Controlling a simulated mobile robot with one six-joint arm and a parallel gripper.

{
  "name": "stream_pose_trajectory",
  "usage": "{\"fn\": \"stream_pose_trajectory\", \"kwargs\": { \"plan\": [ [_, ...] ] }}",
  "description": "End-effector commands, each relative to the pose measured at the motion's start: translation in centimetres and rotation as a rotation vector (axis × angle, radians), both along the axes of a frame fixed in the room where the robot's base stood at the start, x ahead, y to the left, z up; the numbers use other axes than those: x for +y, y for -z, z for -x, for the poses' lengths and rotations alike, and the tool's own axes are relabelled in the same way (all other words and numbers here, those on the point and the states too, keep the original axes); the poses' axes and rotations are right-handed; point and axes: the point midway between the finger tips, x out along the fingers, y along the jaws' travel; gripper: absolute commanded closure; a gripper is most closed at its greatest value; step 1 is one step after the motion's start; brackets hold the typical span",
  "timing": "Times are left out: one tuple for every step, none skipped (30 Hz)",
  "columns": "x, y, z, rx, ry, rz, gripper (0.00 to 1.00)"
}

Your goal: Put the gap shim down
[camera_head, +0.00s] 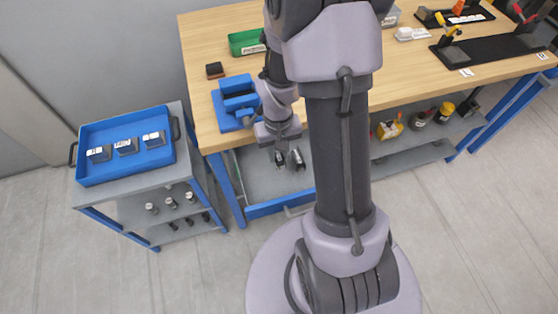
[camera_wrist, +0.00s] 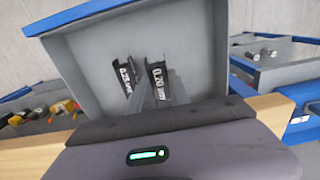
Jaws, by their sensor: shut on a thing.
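A dark gap shim with a white 0.20 mm label (camera_wrist: 157,80) shows in the wrist view, upright in the picture at my fingertips. My gripper (camera_wrist: 148,95) is shut on it, over the open grey drawer (camera_wrist: 90,52). A second dark shim, labelled about 0.25 mm (camera_wrist: 125,75), is just to the left. In the head view my gripper (camera_head: 289,160) points down over the drawer (camera_head: 262,182) below the bench's front edge. The fingertips are small there, and I cannot tell whether the held shim touches the drawer floor.
The wooden bench (camera_head: 222,150) carries a blue fixture (camera_head: 236,103), a green bin (camera_head: 247,42) and a small dark block (camera_head: 214,70). A blue tray (camera_head: 88,130) with several labelled dark pieces sits on a cart at left. The drawer floor around the shims looks clear.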

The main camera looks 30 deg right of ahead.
Motion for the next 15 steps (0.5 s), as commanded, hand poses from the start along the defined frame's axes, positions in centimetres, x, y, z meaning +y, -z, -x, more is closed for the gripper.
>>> {"fn": "stream_pose_trajectory", "kwargs": {
  "plan": [
    [0.0,0.8,0.0,0.002,0.001,-0.001,1.00],
    [0.0,1.3,0.0,0.001,0.001,0.000,1.00],
    [0.0,2.0,0.0,0.001,0.001,0.000,1.00],
    [0.0,2.7,0.0,0.003,0.001,-0.001,1.00],
    [0.0,3.3,0.0,0.002,0.000,-0.001,1.00],
    [0.0,4.0,0.0,0.002,0.000,-0.001,1.00],
    [0.0,4.2,0.0,0.002,0.000,-0.001,1.00],
    [0.0,4.2,0.0,0.001,0.000,0.000,1.00],
    [0.0,4.1,0.0,0.000,0.000,0.000,1.00],
    [0.0,4.0,0.0,-0.001,0.000,0.000,1.00],
    [0.0,3.9,0.0,-0.001,0.000,0.000,1.00],
    [0.0,3.9,0.0,-0.001,0.000,0.000,1.00],
    [0.0,3.9,0.0,-0.001,0.000,0.000,1.00],
    [0.0,4.0,0.0,-0.001,0.000,0.000,1.00],
    [0.0,4.2,0.0,-0.001,0.000,0.000,1.00]
  ]
}}
